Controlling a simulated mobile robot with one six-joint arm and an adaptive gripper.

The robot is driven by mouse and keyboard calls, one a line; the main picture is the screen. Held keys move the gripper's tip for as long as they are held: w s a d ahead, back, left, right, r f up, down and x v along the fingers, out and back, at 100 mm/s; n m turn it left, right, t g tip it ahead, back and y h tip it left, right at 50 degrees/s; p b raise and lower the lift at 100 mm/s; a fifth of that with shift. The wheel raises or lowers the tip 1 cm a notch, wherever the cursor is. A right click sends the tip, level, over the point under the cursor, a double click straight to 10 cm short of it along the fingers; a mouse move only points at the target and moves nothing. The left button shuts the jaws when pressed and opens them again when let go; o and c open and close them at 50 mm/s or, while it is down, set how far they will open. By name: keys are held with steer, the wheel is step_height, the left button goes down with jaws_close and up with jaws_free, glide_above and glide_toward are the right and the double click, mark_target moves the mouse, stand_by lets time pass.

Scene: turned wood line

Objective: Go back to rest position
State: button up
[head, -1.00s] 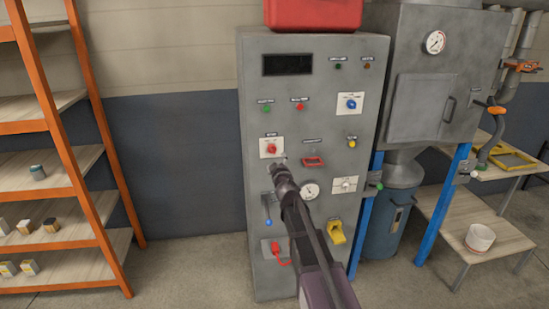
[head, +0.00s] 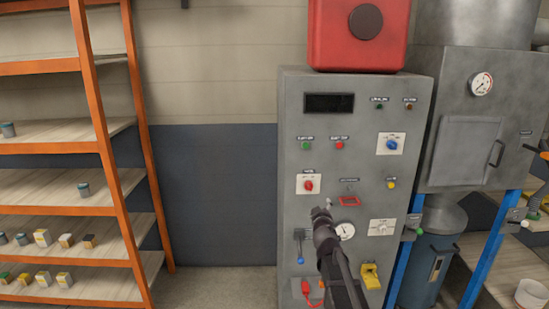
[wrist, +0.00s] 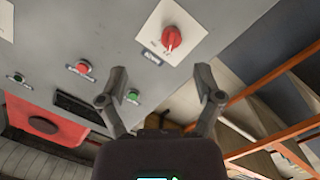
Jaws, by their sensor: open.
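My gripper (wrist: 161,95) is open and empty in the wrist view, its two fingers spread apart in front of the grey control cabinet. In the head view my gripper (head: 321,212) is seen from behind over the lower middle of the cabinet (head: 296,150), below the red rotary knob (head: 309,186). The same knob shows near the top of the wrist view (wrist: 173,40), apart from the fingers. The gap between the fingertips and the panel cannot be judged exactly.
A red box (head: 335,45) stands on the cabinet. An orange-framed shelf (head: 105,160) with small cans and boxes is at left. A grey machine (head: 460,150) on blue legs stands at right. Bare floor (head: 225,285) lies between shelf and cabinet.

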steer(key=s+d+f+m+g+h+p, duration=0.1)
steer(key=s+d+f+m+g+h, duration=0.15)
steer(key=s+f+g, duration=0.35)
steer(key=s+d+f+m+g+h, duration=0.1)
steer(key=s+d+f+m+g, duration=0.1)
steer(key=s+f+m, duration=0.35)
steer(key=s+a+f+g+y, duration=0.1)
steer(key=s+a+g, duration=0.1)
steer(key=s, duration=0.4)
steer(key=s+a+f+g+y+p, duration=0.1)
steer(key=s+a+g+y, duration=0.1)
steer(key=s+g, duration=0.2)
steer(key=s+a+f+n+g+y, duration=0.1)
steer(key=s+a+g+y, duration=0.1)
steer(key=s, duration=0.8)
steer(key=shift+a+f+g, duration=0.2)
steer(key=shift+a+g, duration=0.2)
steer(key=shift+g, duration=0.1)
steer(key=shift+y, duration=0.25)
